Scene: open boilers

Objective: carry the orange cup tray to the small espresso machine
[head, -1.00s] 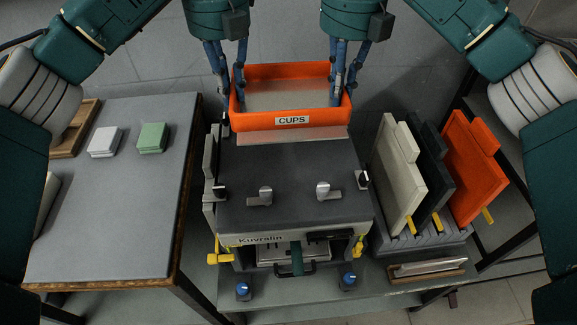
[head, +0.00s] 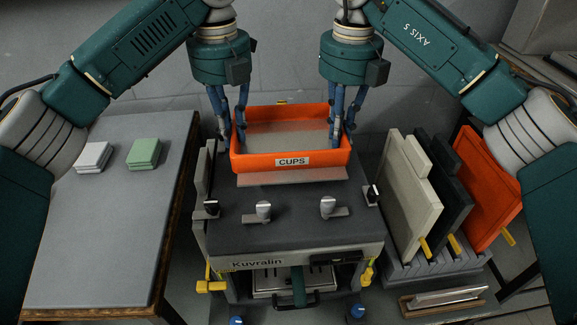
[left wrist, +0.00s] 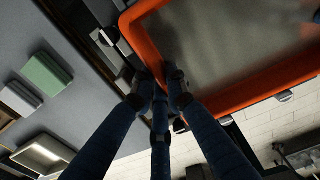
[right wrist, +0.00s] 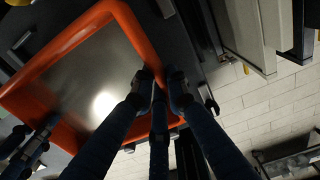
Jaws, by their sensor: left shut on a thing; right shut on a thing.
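The orange cup tray (head: 292,159), labelled CUPS, is over the back of the top of the dark Kuvralin espresso machine (head: 290,225). I cannot tell whether it rests there or hangs just above. It looks level and empty, with a grey floor. My left gripper (head: 230,128) is shut on its left wall, and my right gripper (head: 343,128) is shut on its right wall. The tray also shows in the left wrist view (left wrist: 145,50) and the right wrist view (right wrist: 140,35). Whether this machine is the small one, I cannot tell.
A grey table (head: 120,230) at left bears white (head: 93,157) and green (head: 144,154) stacks. Right of the machine, a rack holds cream (head: 410,190), dark (head: 447,195) and orange (head: 485,185) panels. Knobs (head: 328,207) stand on the machine's top.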

